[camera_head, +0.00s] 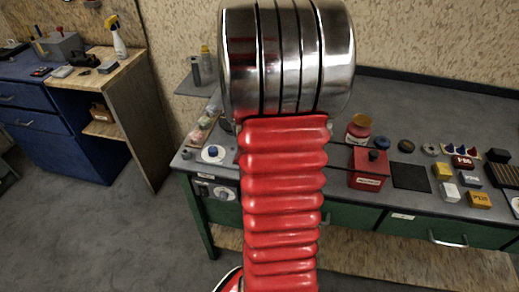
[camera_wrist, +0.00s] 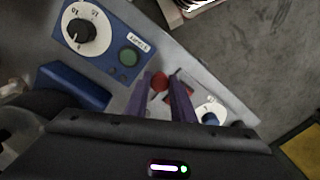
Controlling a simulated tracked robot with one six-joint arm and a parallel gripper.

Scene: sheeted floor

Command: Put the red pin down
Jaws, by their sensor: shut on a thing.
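The red pin (camera_wrist: 159,82) shows as a small rounded red end between the two purple fingertips in the wrist view. My gripper (camera_wrist: 161,77) is shut on it, over the light grey bench top (camera_wrist: 187,53). Most of the pin is hidden, and I cannot tell whether it touches the surface below. A reddish patch lies just behind the right finger, partly covered. In the head view my arm hides the gripper and the pin.
A blue panel (camera_wrist: 98,47) with a dial and green button lies left of the fingers. A white disc with a blue knob (camera_wrist: 210,119) lies to the right. On the bench stand a red box (camera_head: 369,178) and several small blocks. A blue cabinet (camera_head: 62,133) stands at left.

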